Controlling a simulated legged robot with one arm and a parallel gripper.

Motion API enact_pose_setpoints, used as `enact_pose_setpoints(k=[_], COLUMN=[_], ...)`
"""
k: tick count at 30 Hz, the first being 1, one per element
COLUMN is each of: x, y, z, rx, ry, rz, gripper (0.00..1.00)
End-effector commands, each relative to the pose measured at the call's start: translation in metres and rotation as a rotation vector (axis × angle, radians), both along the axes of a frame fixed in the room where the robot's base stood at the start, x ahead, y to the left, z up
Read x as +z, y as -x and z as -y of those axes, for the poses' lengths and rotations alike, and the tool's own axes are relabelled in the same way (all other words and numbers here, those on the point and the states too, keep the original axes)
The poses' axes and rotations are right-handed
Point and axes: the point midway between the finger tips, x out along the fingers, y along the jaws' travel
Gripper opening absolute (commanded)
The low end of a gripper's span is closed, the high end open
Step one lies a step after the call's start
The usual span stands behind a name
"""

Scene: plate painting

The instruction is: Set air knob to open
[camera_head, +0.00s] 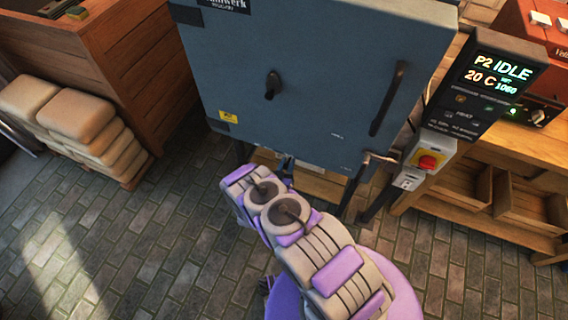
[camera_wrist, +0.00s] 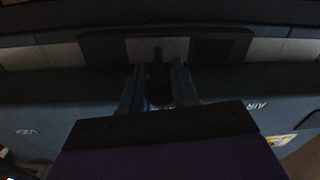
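The kiln's blue-grey front (camera_head: 310,60) stands ahead of my arm in the head view. My gripper (camera_head: 287,163) is at its lower edge, small and dark there. In the wrist view my gripper (camera_wrist: 158,72) has its two fingers apart, with a dark, shadowed gap between them. I cannot tell whether part of a knob lies in that gap. Just beyond the fingertips is a dark housing (camera_wrist: 105,48) with a lighter plate and a short dark upright mark. An AIR label (camera_wrist: 256,105) is right of the fingers. I cannot make out the air knob's setting.
A dark knob (camera_head: 272,86) and a long vertical handle (camera_head: 388,98) are on the front. A display (camera_head: 485,85) reading IDLE and a red stop button (camera_head: 428,161) are at right. Stacked sacks (camera_head: 80,120) lie at left. The brick floor (camera_head: 150,240) is clear.

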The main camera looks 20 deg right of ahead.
Motion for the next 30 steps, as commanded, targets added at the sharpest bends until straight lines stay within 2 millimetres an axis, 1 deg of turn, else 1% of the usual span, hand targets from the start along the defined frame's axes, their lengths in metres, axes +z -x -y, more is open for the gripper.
enact_pose_setpoints(k=[1,8,16,23,26,30], x=[-0.002,-0.002,-0.002,-0.002,-0.003,-0.003], y=[0.001,0.000,0.000,0.002,0.010,0.032], z=[-0.003,0.000,-0.007,-0.008,-0.012,-0.025], rx=[0.009,0.013,0.016,0.017,0.018,0.020], ry=[-0.002,-0.012,-0.004,-0.006,-0.008,-0.010], rz=[-0.007,-0.007,-0.007,-0.007,-0.008,-0.010], gripper=[0.31,0.53,0.54,0.54,0.54,0.54])
